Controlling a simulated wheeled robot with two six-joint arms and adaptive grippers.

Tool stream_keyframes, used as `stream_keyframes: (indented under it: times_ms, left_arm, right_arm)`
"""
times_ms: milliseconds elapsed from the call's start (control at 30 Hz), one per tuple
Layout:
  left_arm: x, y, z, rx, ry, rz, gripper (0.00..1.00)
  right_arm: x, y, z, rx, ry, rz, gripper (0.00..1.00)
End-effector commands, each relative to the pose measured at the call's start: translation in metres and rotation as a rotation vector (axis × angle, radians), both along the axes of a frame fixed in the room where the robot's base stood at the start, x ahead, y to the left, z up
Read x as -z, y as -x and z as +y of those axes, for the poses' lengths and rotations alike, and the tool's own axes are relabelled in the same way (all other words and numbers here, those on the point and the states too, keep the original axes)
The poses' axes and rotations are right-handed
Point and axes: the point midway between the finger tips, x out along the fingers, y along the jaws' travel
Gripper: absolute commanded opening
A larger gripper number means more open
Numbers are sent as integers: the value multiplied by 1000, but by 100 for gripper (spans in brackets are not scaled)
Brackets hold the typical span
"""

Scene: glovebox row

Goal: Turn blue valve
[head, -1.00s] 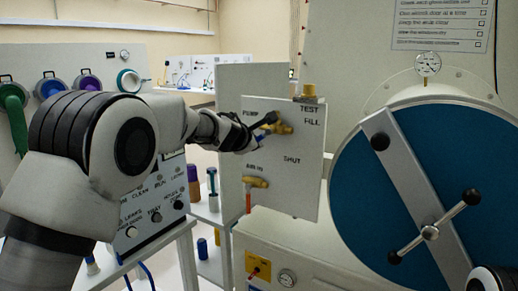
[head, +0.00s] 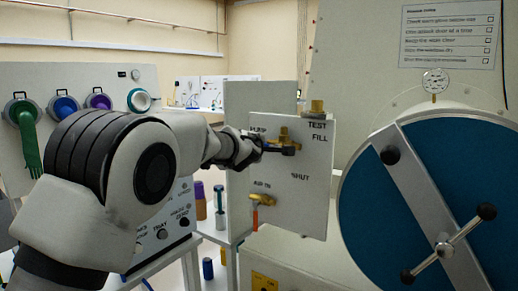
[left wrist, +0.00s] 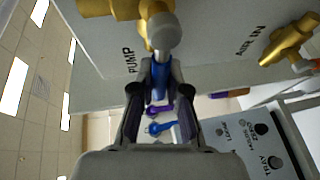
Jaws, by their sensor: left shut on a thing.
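The blue valve handle (left wrist: 159,84) lies between the two fingers of my left gripper (left wrist: 160,98) in the left wrist view. Its grey rounded end (left wrist: 166,31) stands in front of a brass valve body by the PUMP label. In the head view my left gripper (head: 262,148) reaches from the left to the white valve panel (head: 300,207). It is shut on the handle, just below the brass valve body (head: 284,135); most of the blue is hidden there. The panel also carries TEST, FILL and SHUT labels. My right gripper is not in view.
A second brass valve (head: 262,200) with an orange handle sits lower on the panel. A large blue round door (head: 430,190) with a crossbar handle (head: 447,249) stands to the right. A control box (head: 168,222) and bottles (head: 219,198) are at the left and below.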

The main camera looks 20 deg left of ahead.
Motion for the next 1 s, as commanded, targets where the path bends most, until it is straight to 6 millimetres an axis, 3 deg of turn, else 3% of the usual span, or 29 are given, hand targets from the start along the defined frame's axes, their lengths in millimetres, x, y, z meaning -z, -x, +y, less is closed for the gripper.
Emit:
stream_keyframes:
  times_ms: [433, 500, 533, 867, 1000]
  left_arm:
    - [-8, 0, 2, -4, -15, -17, 0]
    - [-8, 0, 2, -4, -15, -17, 31]
    - [-8, 0, 2, -4, -15, -17, 40]
    - [-5, 2, 1, -2, -13, -10, 40]
    - [-8, 20, -1, -3, -15, -8, 40]
  right_arm:
    - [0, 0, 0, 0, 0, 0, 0]
    - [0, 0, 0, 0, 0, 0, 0]
    - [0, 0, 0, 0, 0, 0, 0]
    - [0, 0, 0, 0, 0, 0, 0]
    - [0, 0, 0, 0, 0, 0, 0]
